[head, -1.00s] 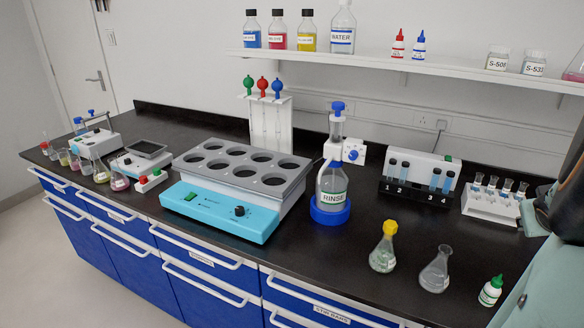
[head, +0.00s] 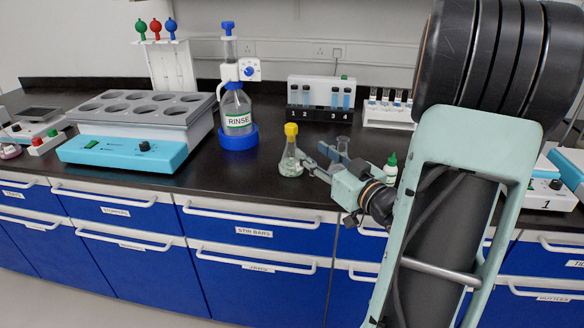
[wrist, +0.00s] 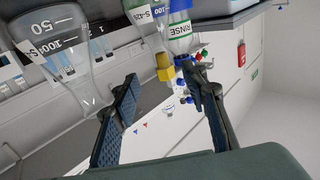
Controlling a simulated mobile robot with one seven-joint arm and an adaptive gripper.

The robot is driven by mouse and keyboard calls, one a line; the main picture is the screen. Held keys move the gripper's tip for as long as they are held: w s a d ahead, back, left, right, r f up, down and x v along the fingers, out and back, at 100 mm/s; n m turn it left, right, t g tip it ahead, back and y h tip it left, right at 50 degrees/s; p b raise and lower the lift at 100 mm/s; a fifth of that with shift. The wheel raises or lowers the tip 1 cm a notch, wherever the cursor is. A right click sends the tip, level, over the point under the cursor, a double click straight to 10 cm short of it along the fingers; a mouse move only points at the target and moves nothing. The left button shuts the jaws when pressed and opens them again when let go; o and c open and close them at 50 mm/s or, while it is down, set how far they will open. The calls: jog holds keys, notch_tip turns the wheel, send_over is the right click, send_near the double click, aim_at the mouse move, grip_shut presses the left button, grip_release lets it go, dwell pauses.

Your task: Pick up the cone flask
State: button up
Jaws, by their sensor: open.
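Two conical flasks stand on the black bench. One has a yellow cap (head: 290,160) and stands just left of my gripper (head: 316,156). The other, a clear uncapped flask (head: 342,146), is partly hidden behind my gripper. In the wrist view the clear flask (wrist: 60,45), with volume marks, is large at the left, outside the fingers. The yellow cap (wrist: 165,68) shows beyond and between the spread blue-padded fingers (wrist: 163,103). My gripper is open and holds nothing. It lies low and points left; whether a fingertip touches the yellow-capped flask cannot be told.
A green-capped dropper bottle (head: 391,168) stands close to my wrist. The RINSE bottle (head: 237,108) stands behind and left, with a water bath (head: 140,140) further left. A cuvette rack (head: 320,115) is behind. Bare bench lies left of the yellow-capped flask.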

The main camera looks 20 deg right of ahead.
aim_at(294, 140)
jog(key=w, duration=0.3)
jog(key=w+a, duration=0.1)
jog(key=w, duration=0.2)
jog(key=w+b, duration=0.1)
jog(key=w, duration=0.3)
jog(key=shift+a, duration=0.4)
grip_shut()
